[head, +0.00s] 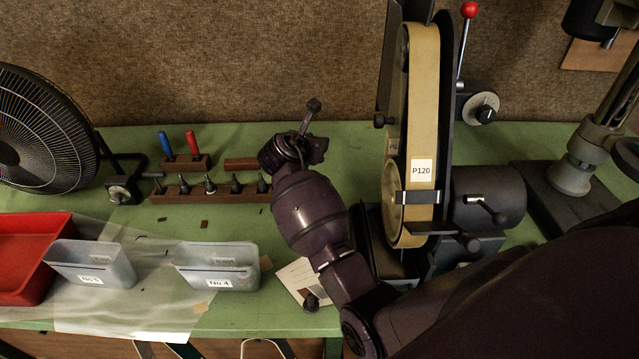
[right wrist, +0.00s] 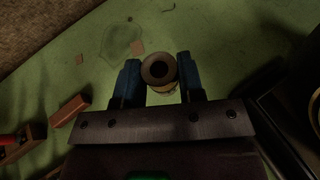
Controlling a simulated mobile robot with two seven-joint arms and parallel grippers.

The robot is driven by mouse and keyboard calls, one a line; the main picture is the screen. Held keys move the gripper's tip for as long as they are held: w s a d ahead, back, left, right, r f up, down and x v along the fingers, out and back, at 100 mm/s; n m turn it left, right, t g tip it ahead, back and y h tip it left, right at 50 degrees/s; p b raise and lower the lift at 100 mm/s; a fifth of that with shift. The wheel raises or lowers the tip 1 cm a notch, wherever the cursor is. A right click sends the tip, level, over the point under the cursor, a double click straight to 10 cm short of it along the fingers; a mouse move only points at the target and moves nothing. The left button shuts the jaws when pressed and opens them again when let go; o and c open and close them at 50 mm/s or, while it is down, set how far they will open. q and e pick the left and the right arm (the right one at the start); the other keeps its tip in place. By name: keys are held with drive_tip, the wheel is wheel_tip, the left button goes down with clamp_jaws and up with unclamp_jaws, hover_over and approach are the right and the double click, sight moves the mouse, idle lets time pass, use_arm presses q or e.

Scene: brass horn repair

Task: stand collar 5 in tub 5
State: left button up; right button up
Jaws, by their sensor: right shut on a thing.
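My right gripper (right wrist: 157,82) shows two blue fingers in the right wrist view, shut on a ring-shaped collar (right wrist: 158,68) with a dark round hole. No number can be read on it. In the head view my right gripper (head: 294,148) is over the bench, right of the tool racks, and its fingers and the collar are hard to make out. A pale translucent tub labelled No 5 (head: 90,259) stands at the left, against the red tray. A similar tub labelled No 4 (head: 214,262) stands to its right. My left gripper is not in view.
A red tray (head: 28,232) and a fan (head: 38,130) are at the left. A rack with several dark posts (head: 240,198) and a block with blue and red handles (head: 187,162) stand behind the tubs. A belt sander (head: 414,135) stands to the right of my arm.

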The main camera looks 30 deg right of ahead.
wheel_tip(320, 180, down, 13)
drive_tip(key=shift+r+b, duration=0.1)
drive_tip(key=shift+b, duration=0.8)
drive_tip(key=o, duration=1)
drive_tip(key=shift+f, duration=0.2)
drive_tip(key=shift+r, duration=0.1)
